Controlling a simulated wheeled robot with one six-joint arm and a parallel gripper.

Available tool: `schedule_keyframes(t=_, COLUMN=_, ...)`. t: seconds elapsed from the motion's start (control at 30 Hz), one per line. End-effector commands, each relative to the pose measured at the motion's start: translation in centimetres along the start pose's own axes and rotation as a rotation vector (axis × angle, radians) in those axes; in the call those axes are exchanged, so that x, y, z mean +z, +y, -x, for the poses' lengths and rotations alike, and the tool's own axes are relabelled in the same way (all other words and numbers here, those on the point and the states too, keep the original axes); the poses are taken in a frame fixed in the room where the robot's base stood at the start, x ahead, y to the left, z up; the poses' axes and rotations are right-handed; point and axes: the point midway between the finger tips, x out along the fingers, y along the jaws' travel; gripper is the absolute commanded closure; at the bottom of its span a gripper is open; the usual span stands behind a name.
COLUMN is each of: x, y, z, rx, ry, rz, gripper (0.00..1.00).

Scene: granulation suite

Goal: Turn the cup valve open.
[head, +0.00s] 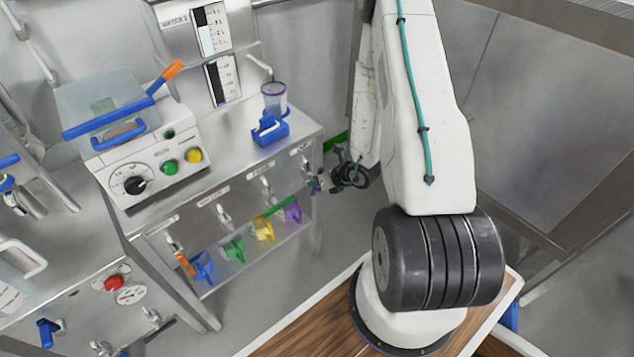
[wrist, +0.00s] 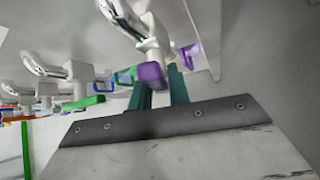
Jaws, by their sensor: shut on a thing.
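A row of metal taps is on the front of the steel bench (head: 150,212). The rightmost tap (head: 306,166) has a purple-ended handle, which shows large in the wrist view (wrist: 151,76). My gripper (head: 318,182) is at this tap. In the wrist view its teal fingers (wrist: 158,90) are shut on the purple handle. The small label plates are too small to read, so I cannot tell from them which tap is the cup valve. The rest of the handle and the exact finger contact are partly hidden.
Blue (head: 203,266), green (head: 233,248), yellow (head: 262,228) and purple (head: 292,211) jugs stand on a shelf below the taps. A control box (head: 140,165) and a clear cup (head: 273,97) are on top.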

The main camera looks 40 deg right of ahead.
Motion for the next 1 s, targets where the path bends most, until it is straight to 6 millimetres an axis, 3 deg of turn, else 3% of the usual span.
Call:
schedule_keyframes(t=0.5, x=-0.03, y=-0.03, z=-0.02, rx=-0.207, ry=0.000, rz=0.203, gripper=1.00)
schedule_keyframes(t=1.0, x=0.01, y=-0.06, z=-0.03, rx=-0.232, ry=-0.002, rz=0.231, gripper=1.00)
